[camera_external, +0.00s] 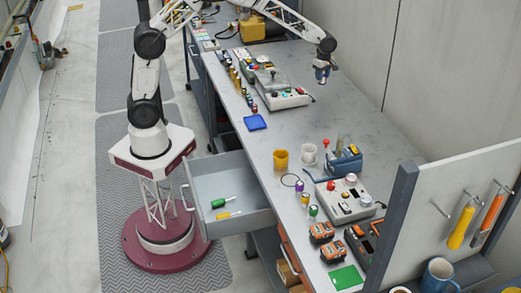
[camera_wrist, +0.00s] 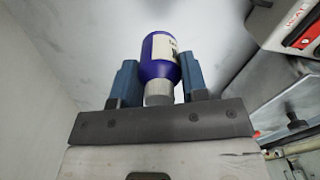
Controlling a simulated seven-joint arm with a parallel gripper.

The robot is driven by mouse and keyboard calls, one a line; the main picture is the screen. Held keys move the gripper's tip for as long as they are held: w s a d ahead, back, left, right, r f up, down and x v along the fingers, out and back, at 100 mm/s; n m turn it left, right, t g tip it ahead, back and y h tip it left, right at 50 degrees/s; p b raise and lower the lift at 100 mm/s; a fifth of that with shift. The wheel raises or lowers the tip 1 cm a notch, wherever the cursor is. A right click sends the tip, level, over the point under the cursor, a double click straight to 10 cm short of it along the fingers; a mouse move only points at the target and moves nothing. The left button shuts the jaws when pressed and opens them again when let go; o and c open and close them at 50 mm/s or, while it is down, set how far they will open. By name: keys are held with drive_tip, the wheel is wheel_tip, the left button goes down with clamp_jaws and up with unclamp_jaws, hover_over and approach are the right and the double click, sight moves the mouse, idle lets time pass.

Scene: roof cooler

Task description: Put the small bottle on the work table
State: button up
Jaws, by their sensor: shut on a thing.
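The small bottle (camera_wrist: 158,50) is blue with a pale label and a grey cap, and it sits between the two blue fingers of my gripper (camera_wrist: 160,78) in the wrist view. The fingers are shut on it, with the cap end toward the gripper's base. In the external view my gripper (camera_external: 322,72) is above the far part of the work table (camera_external: 350,112), near its back edge by the wall. The bottle is too small there to make out clearly from the blue fingers.
A grey device (camera_external: 285,97) with buttons is left of my gripper. An open drawer (camera_external: 230,180) holds two screwdrivers. Bare tabletop lies right of my gripper.

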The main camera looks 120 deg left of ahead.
sight(322, 83)
drive_tip(key=shift+f, duration=2.5)
drive_tip(key=shift+f, duration=0.1)
drive_tip(key=o, duration=1)
wheel_tip(322, 83, up, 12)
drive_tip(key=shift+r, duration=0.1)
